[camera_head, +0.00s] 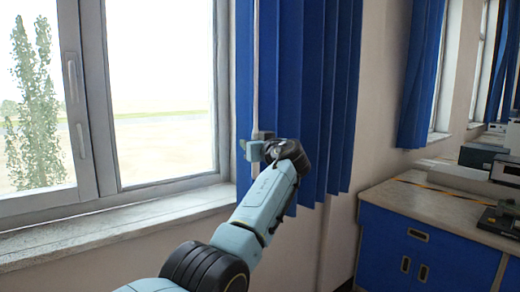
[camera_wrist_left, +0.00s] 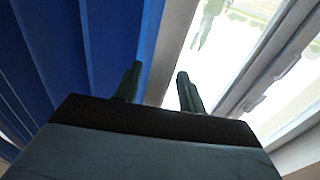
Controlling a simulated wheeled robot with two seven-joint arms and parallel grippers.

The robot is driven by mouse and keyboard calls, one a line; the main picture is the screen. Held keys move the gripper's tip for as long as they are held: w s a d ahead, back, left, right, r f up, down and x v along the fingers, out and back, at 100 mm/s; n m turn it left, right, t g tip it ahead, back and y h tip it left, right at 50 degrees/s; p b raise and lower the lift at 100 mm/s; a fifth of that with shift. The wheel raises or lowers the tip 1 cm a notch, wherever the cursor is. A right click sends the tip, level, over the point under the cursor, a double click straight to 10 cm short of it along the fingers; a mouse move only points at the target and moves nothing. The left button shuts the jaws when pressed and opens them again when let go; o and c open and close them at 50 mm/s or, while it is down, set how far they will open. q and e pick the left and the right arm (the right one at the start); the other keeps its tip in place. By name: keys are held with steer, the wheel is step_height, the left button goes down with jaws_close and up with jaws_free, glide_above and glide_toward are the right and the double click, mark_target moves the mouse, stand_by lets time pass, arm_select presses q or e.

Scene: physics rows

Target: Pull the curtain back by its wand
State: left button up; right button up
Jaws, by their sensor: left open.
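The blue curtain (camera_head: 308,70) hangs in folds at the right side of the window. Its wand (camera_head: 256,60) is a thin pale rod hanging upright along the curtain's left edge. My left gripper (camera_head: 257,146) is at the lower visible part of the wand, in front of the curtain's left edge. In the left wrist view the two dark fingers (camera_wrist_left: 158,75) stand apart, with the curtain (camera_wrist_left: 75,45) to their left. I cannot tell there whether the wand lies between the fingers. My right gripper is not in view.
The window (camera_head: 160,85) and its sill (camera_head: 115,230) are on the left. A blue cabinet with a worktop (camera_head: 395,198) and several devices stands at the right. Another blue curtain (camera_head: 421,70) hangs farther right, past bare wall.

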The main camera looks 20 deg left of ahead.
arm_select(q)
steer(key=v, duration=1.2)
steer(key=shift+s+a+f+b, duration=0.25)
steer(key=shift+s+f+b, duration=0.05)
steer(key=shift+s, duration=0.2)
